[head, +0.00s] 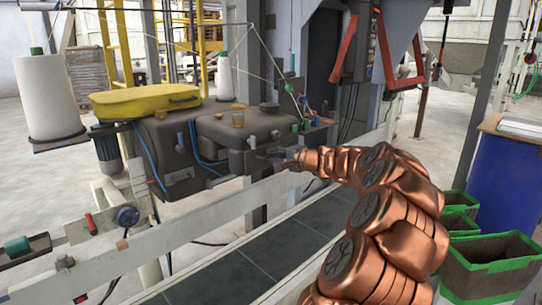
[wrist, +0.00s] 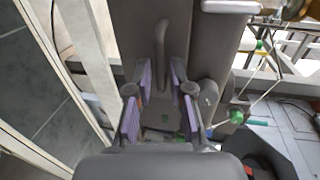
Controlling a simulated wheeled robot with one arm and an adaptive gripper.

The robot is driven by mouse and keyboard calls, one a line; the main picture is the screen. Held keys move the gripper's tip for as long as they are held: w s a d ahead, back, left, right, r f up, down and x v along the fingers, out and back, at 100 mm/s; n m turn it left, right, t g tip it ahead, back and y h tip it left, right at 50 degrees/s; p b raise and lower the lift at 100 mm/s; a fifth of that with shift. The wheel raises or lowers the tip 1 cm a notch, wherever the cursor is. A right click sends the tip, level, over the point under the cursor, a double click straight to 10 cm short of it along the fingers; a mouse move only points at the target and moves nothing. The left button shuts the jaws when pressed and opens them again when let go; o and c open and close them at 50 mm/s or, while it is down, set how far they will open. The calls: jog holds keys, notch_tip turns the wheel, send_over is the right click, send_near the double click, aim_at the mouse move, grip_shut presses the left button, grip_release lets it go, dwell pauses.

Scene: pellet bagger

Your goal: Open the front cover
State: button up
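The grey sewing-type machine (head: 245,130) stands beyond the white rail, with a small grey front part (head: 258,160) near my gripper. In the wrist view a grey panel (wrist: 200,45), which looks like the front cover, fills the upper middle. It carries a curved grey handle (wrist: 161,38).
A white rail (head: 210,215) and a dark conveyor belt (head: 265,255) run in front of the machine. A yellow cover (head: 145,101) and thread cones (head: 48,97) are at left. Green-edged bins (head: 490,265) and a blue drum (head: 510,180) stand at right.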

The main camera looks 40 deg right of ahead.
jog(key=shift+x, duration=0.9)
grip_shut()
